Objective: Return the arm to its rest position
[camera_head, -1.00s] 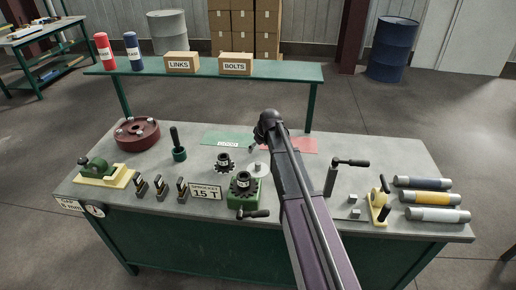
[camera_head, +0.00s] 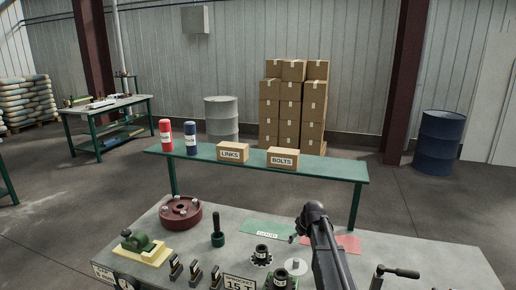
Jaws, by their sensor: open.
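My arm reaches in from the bottom of the head view, right of centre, over the workbench (camera_head: 385,247). Its dark far end stands above the bench between the green mat and the red mat. My gripper (camera_head: 295,238) shows only as a small dark tip just left of that end. It is open, with nothing visible in it, and most of it is hidden behind the arm. The arm covers part of the red mat (camera_head: 348,244). The green mat (camera_head: 258,229) lies to its left.
Two sprockets (camera_head: 262,256), a red round fixture (camera_head: 180,213), a dark green post tool (camera_head: 217,231) and a green-and-cream tool (camera_head: 143,248) stand on the bench. A black-handled tool (camera_head: 398,272) is right of my arm. Behind, a green shelf (camera_head: 328,171) holds LINKS (camera_head: 233,153) and BOLTS (camera_head: 283,158) boxes.

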